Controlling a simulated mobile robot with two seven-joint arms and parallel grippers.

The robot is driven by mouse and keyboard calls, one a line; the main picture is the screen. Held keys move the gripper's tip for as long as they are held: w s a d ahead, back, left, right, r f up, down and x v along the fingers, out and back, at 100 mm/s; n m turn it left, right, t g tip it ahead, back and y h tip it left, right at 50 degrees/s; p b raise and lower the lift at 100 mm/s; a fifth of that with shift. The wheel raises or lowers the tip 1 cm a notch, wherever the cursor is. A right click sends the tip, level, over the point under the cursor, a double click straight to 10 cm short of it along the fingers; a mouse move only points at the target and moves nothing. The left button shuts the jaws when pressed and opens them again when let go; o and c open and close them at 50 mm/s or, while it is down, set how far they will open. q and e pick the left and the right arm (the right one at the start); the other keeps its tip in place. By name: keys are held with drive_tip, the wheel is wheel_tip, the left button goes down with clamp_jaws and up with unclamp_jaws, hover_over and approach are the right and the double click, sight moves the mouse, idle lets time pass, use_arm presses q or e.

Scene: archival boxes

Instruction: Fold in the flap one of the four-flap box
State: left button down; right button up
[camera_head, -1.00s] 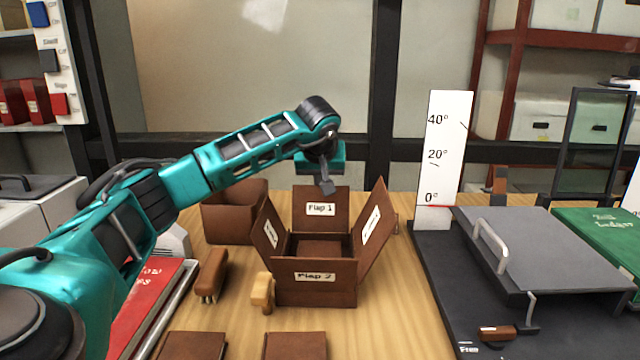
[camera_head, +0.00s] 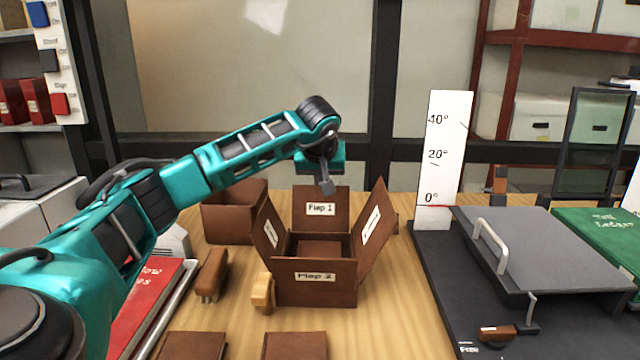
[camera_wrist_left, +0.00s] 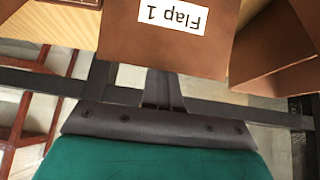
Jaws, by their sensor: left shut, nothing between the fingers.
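The brown four-flap box (camera_head: 340,285) stands open on the wooden table. Flap 1 (camera_head: 321,222) stands upright at the back, with a white label. Flap 2 (camera_head: 315,265) is at the front, and two side flaps lean outward at left (camera_head: 265,231) and right (camera_head: 374,228). My left gripper (camera_head: 327,186) is shut and empty, at the top edge of flap 1. In the left wrist view, flap 1 (camera_wrist_left: 165,42) hangs upside down beside the gripper (camera_wrist_left: 163,98); I cannot tell whether they touch. My right gripper is not in view.
A brown open box (camera_head: 228,222) stands behind left. Brushes (camera_head: 212,275) and a small wooden piece (camera_head: 262,292) lie left of the four-flap box. A grey press-like stand (camera_head: 550,250) with an angle scale (camera_head: 447,150) is at right. Table between is clear.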

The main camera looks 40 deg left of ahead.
sight(321, 214)
use_arm(q)
drive_tip(key=shift+s+d+f, duration=0.15)
drive_tip(key=shift+f, duration=0.4)
drive_tip(key=shift+s+d+f, duration=0.15)
drive_tip(key=shift+f, duration=0.4)
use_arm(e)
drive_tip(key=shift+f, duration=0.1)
use_arm(q)
drive_tip(key=shift+s+d+r, duration=0.1)
drive_tip(key=shift+s+d, duration=1)
drive_tip(key=shift+s, duration=0.2)
drive_tip(key=shift+s+d+r, duration=0.1)
drive_tip(key=shift+s+d, duration=0.95)
drive_tip(key=shift+s, duration=0.25)
drive_tip(key=w+a+r+p, duration=0.2)
drive_tip(key=w+r+p, duration=0.1)
drive_tip(key=r+p, duration=0.7)
drive_tip(key=shift+a+p, duration=0.25)
drive_tip(key=shift+p, duration=0.25)
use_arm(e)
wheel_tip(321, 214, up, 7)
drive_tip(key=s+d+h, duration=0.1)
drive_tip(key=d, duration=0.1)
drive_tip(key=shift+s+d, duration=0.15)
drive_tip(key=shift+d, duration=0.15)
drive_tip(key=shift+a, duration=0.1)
use_arm(q)
drive_tip(key=shift+s+d, duration=0.1)
